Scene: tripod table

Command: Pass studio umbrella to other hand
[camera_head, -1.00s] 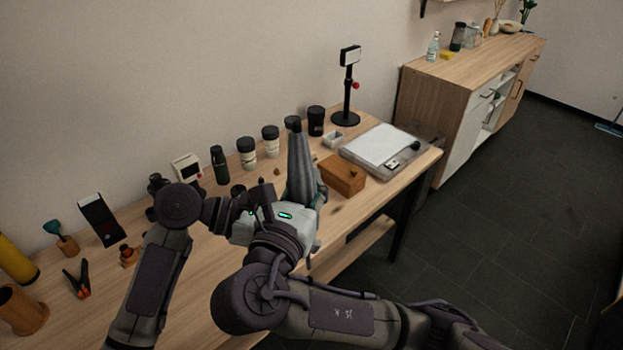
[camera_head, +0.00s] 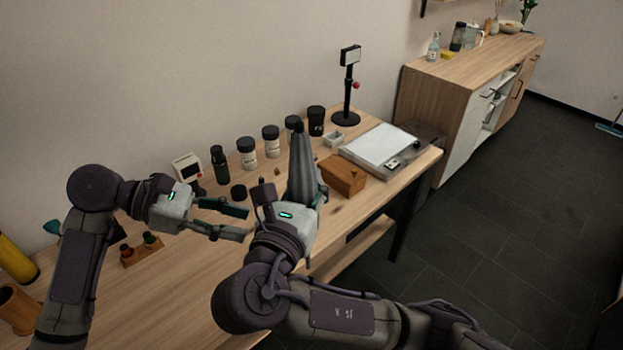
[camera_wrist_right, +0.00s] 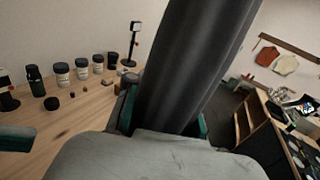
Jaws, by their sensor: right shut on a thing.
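The studio umbrella (camera_head: 302,165) is a folded, dark grey, tapering bundle. It stands nearly upright above my right gripper (camera_head: 303,208), which is shut on its lower part. In the right wrist view the umbrella (camera_wrist_right: 190,65) fills the middle, between the green-edged fingers of the right gripper (camera_wrist_right: 163,120). The umbrella's lower end is hidden. My left gripper (camera_head: 247,222) is open and empty, its fingers pointing right toward the right gripper and the umbrella, with a small gap. A finger of it seems to show at the left edge of the right wrist view.
Behind the grippers on the wooden table (camera_head: 345,214) stand a dark bottle (camera_head: 220,167), several jars, a phone stand (camera_head: 347,95) and a light panel (camera_head: 381,145). A wooden box (camera_head: 343,176) sits right of the umbrella. A small wooden holder (camera_head: 143,251) is below the left arm.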

